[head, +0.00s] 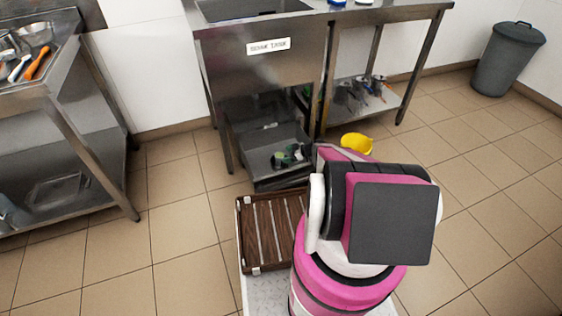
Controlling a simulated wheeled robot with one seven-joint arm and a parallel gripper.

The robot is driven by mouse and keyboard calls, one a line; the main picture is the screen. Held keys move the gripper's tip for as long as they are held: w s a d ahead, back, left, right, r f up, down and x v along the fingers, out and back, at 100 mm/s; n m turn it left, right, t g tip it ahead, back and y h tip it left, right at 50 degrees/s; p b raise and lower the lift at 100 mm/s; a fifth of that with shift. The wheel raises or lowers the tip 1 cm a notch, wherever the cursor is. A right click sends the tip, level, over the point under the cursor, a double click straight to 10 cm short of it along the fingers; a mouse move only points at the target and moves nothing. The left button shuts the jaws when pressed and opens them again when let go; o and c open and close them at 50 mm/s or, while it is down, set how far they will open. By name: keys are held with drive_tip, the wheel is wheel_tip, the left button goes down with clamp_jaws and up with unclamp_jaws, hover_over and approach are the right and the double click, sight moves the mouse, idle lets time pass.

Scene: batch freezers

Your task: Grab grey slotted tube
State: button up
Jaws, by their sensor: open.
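I cannot make out a grey slotted tube for certain. An open metal drawer or tray (259,163) under the sink holds a small dark and green item (290,156), too small to identify. My pink and dark arm stands in the lower middle and hides the floor and part of the area behind it. My gripper does not show; it may be hidden behind the arm, so what lies between its fingers cannot be seen.
A steel sink table (262,75) stands ahead, with utensils (375,90) on its lower right shelf. A steel table (75,140) is left, a grey bin (507,58) far right. Right floor is clear.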

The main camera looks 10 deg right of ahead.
sight(283, 155)
drive_tip(key=shift+x, duration=2.8)
drive_tip(key=c, duration=1.1)
